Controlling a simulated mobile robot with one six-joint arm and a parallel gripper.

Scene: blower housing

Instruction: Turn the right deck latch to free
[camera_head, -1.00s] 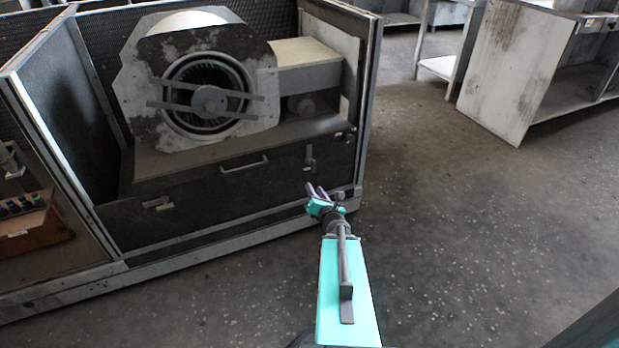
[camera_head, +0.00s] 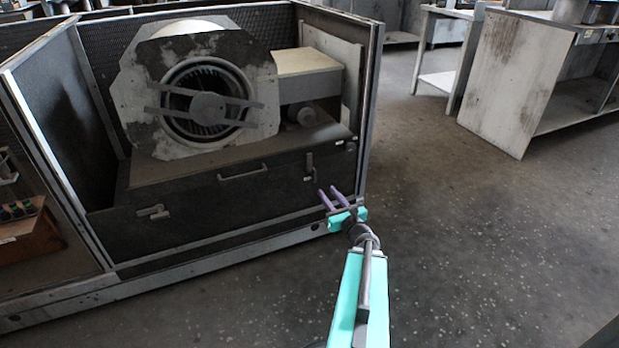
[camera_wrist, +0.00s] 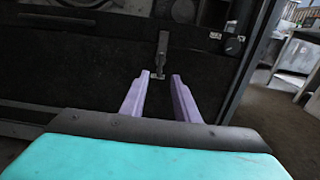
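The right deck latch (camera_head: 308,166) is a small grey upright piece on the right part of the dark front panel below the blower. In the wrist view the latch (camera_wrist: 161,52) stands upright, beyond and between my fingertips. My gripper (camera_head: 331,193) has purple fingers on a teal body. In the wrist view my gripper (camera_wrist: 160,76) is open with nothing between its fingers. It is in front of the panel and a little below the latch; the exact gap to the panel is hard to judge. A left latch (camera_head: 153,211) lies about level on the same panel.
A bar handle (camera_head: 243,172) sits on the panel between the latches. The blower housing (camera_head: 200,90) stands on the deck above. The enclosure's right wall (camera_head: 369,95) rises close to the right latch. Open floor (camera_head: 480,240) lies to the right.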

